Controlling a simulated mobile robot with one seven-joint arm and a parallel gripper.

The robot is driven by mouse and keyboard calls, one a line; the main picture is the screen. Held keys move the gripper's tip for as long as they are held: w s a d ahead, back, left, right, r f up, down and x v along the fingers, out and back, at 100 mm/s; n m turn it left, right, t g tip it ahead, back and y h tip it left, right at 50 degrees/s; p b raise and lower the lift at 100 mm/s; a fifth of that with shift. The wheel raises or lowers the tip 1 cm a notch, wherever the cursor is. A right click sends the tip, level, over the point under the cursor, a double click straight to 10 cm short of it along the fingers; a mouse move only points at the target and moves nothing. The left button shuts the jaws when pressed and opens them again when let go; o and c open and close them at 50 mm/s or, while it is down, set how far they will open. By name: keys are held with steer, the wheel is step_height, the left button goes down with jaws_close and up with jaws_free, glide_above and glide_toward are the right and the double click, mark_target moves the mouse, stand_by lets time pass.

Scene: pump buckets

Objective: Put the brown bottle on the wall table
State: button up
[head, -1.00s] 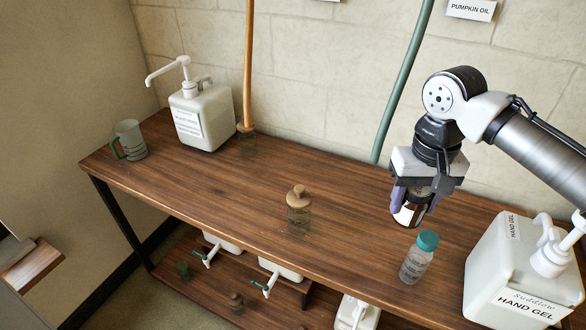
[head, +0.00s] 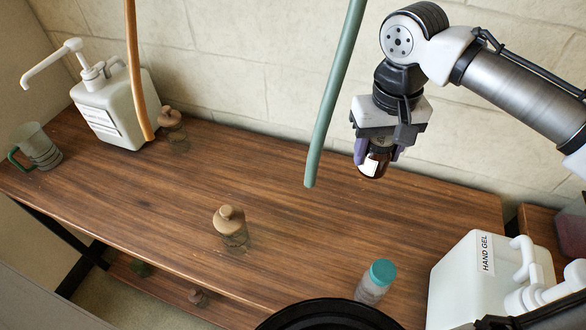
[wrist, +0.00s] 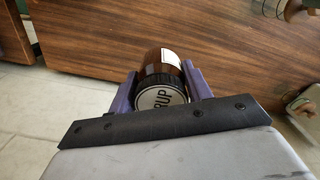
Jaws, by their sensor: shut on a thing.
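The brown bottle (head: 374,165) is dark amber glass with a white label. My gripper (head: 378,152) is shut on it and holds it with its base downward over the back right part of the wooden table along the wall (head: 300,220). Whether the base touches the tabletop is hard to tell, but it looks raised. In the wrist view the bottle (wrist: 160,58) sits between the two purple fingers, its black cap with a pale lettered top (wrist: 161,98) facing the camera.
A teal-capped bottle (head: 376,282) and a white hand gel jug (head: 470,280) stand at the front right. A cork-topped jar (head: 232,230) stands mid-table. A white pump jug (head: 115,110), another jar and a mug (head: 37,147) stand left. Green (head: 335,100) and orange poles rise nearby.

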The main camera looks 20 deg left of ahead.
steer(key=shift+s+f, duration=0.15)
steer(key=shift+f, duration=0.2)
step_height(320, 180, down, 19)
steer(key=shift+f+p, duration=0.1)
steer(key=shift+p, duration=0.55)
steer(key=shift+f, duration=0.2)
steer(key=o, duration=1.1)
step_height(320, 180, up, 12)
steer(key=shift+r, duration=0.2)
